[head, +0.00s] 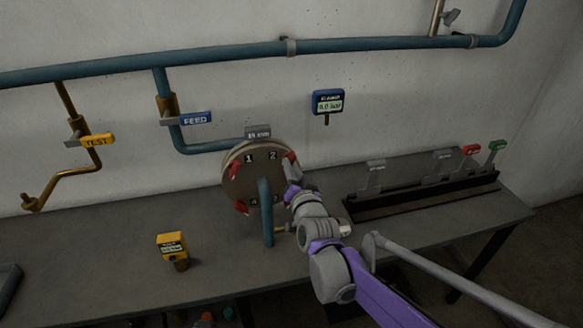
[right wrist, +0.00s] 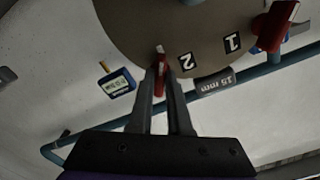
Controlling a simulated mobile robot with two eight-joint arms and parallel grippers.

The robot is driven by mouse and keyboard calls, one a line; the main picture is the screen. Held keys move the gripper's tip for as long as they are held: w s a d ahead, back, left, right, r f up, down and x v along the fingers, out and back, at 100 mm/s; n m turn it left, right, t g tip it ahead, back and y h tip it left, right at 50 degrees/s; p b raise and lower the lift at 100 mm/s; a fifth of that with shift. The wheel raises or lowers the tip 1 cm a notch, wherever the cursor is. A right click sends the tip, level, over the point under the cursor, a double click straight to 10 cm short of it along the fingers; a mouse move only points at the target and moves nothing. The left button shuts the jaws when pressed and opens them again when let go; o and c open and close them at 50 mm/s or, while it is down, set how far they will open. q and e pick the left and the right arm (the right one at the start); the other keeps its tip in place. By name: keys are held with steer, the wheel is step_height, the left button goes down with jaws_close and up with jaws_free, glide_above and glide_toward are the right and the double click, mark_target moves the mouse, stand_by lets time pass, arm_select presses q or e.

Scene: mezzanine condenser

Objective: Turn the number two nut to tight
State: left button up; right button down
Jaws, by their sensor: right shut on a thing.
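A round brown flange plate (head: 240,185) stands upright on the bench, with number labels and red nuts around its rim. The number two label (head: 273,156) is at its upper right, and also shows in the right wrist view (right wrist: 186,62). The number two nut (head: 291,157) is red, beside that label. My right gripper (head: 291,176) reaches it from the lower right. In the right wrist view, its fingers (right wrist: 161,78) are shut on the red nut (right wrist: 160,58), which has a pale mark near its top. My arm hides the plate's lower right. My left gripper is not in view.
A teal pipe (head: 266,215) rises in front of the plate. A yellow gauge (head: 172,245) stands on the bench at left, and a blue display (head: 327,102) is behind. A row of levers (head: 440,187) is at right. A grey bar (head: 450,278) crosses the lower right.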

steer(key=c, duration=0.9)
jaws_free()
steer(key=shift+o, duration=0.2)
steer(key=b+v, duration=0.1)
steer(key=v, duration=0.9)
steer(key=shift+s+d, duration=0.15)
steer(key=shift+s, duration=0.25)
steer(key=s+d+f+n+g+h, duration=0.1)
steer(key=s+d+f+g+h, duration=0.1)
steer(key=s+d+f+g, duration=0.4)
steer(key=s+d+f+n+g+h, duration=0.1)
steer(key=s+d+f+g+h, duration=0.2)
steer(key=s+d+f, duration=0.9)
steer(key=s+d+g, duration=0.1)
steer(key=s+g, duration=0.1)
steer(key=s, duration=0.5)
steer(key=shift+s+n+g+h+p, duration=0.3)
steer(key=shift+g+p, duration=0.1)
